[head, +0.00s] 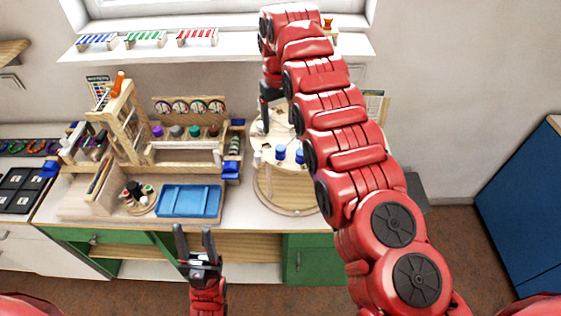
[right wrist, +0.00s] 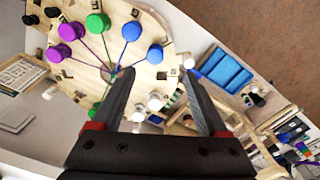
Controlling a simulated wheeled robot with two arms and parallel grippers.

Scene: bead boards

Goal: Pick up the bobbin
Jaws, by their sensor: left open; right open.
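Several bobbins of different colours are in view, and I cannot tell which one the task means. On the round wooden board (head: 290,207), two blue bobbins (head: 281,152) show in the head view. My right gripper (right wrist: 159,72) is open and empty above the board's edge. My left gripper (head: 195,232) is open and empty in front of the bench.
A blue tray (head: 190,201) lies left of the round board. A wooden rack (head: 185,153) with several coloured spools stands behind the tray. A wooden frame (head: 128,122) stands at its left. My right arm covers part of the board. Floor in front of the bench is clear.

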